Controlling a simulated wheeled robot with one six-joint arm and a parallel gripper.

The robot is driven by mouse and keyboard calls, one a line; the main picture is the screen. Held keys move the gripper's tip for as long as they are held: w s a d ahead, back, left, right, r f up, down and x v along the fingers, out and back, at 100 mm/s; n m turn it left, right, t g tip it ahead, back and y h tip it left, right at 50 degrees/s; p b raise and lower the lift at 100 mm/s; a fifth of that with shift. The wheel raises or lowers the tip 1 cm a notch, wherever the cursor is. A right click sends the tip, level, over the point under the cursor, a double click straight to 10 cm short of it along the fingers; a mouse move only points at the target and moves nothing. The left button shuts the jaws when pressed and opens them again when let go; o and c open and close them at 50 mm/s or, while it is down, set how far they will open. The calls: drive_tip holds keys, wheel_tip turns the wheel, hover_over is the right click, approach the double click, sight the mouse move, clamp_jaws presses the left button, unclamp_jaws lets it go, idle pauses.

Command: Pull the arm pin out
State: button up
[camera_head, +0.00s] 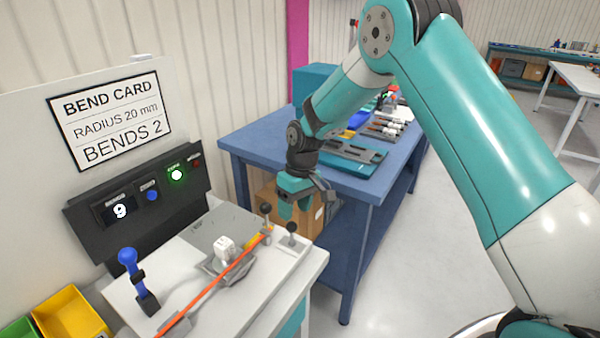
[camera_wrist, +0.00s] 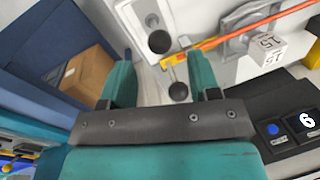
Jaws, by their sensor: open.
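Two black ball knobs on short metal stems stand at the right end of the bender on the white bench. One knob (camera_head: 266,209) rises by the yellow end of the bender arm (camera_head: 256,241); it shows in the wrist view (camera_wrist: 179,92). The other knob (camera_head: 291,227) stands on the light plate nearer the bench edge, and also shows in the wrist view (camera_wrist: 159,41). I cannot tell for sure which is the arm pin. My gripper (camera_head: 294,208) is open and empty, pointing down near both knobs; in the wrist view, they appear between its teal fingers (camera_wrist: 157,52).
An orange rod (camera_head: 215,283) runs across the bender, beside a white numbered block (camera_head: 224,247). A blue-handled lever (camera_head: 128,258) stands at left. The black panel (camera_head: 108,238) reads 9 with a green lamp lit. A blue table (camera_head: 262,143) with a cardboard box below stands behind.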

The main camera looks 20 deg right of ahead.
wheel_tip(320, 180, up, 13)
drive_tip(key=d+b, duration=0.1)
drive_tip(key=d, duration=0.1)
drive_tip(key=shift+w+b, duration=0.4)
drive_tip(key=shift+w, duration=0.05)
drive_tip(key=shift+f, duration=0.1)
drive_tip(key=s+a+r, duration=0.1)
drive_tip(key=s+a, duration=0.1)
drive_tip(key=s, duration=0.8)
drive_tip(key=s+a+r+n+y, duration=0.1)
drive_tip(key=s+a+r, duration=0.1)
drive_tip(key=s, duration=0.9)
drive_tip(key=s+a+r+n+t+y, duration=0.1)
drive_tip(key=s+a+r, duration=0.1)
drive_tip(key=s, duration=0.9)
drive_tip(key=shift+a, duration=0.7)
drive_tip(key=shift+w, duration=0.1)
